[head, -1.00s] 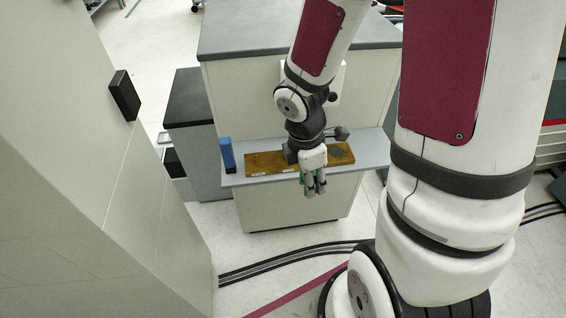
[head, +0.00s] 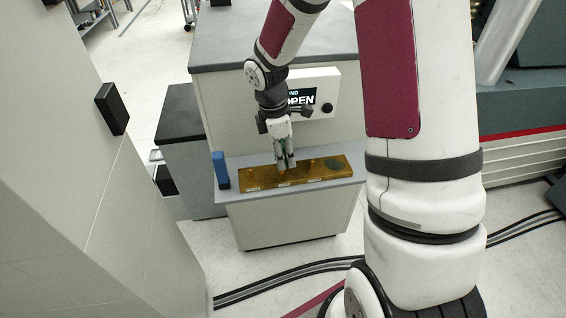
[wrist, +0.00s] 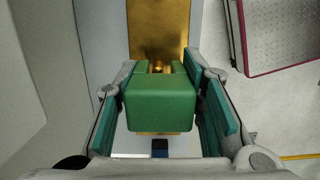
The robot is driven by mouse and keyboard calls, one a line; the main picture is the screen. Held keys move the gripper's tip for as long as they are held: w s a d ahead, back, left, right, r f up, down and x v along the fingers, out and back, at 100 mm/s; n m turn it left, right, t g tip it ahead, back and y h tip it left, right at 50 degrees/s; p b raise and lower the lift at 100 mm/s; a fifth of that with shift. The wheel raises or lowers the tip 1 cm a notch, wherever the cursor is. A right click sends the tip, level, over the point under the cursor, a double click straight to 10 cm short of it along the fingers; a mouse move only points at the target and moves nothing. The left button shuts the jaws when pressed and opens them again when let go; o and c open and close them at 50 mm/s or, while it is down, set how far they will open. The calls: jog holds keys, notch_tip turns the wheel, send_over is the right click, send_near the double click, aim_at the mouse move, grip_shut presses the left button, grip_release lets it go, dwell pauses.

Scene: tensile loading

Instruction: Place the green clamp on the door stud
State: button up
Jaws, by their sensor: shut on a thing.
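The green clamp (wrist: 160,103) is a blocky green piece between the teal-padded fingers of my gripper (head: 285,166). My gripper is shut on it. In the head view the fingers point down over the amber board (head: 315,173), and the clamp is mostly hidden among them. The board also shows beyond the clamp in the wrist view (wrist: 158,25). A small brass-coloured knob (wrist: 159,68) shows just past the clamp's far edge. I cannot tell whether it is the door stud, or whether the clamp touches it.
The board lies on a grey shelf (head: 232,203) with small pale labels along its front. A screen reading "OPEN" (head: 304,97) is behind my gripper.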

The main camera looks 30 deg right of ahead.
jog(key=shift+w+f+b, duration=0.15)
jog(key=shift+f+b, duration=0.3)
jog(key=shift+f, duration=1.35)
jog(key=shift+f, duration=0.15)
jog(key=o, duration=1.3)
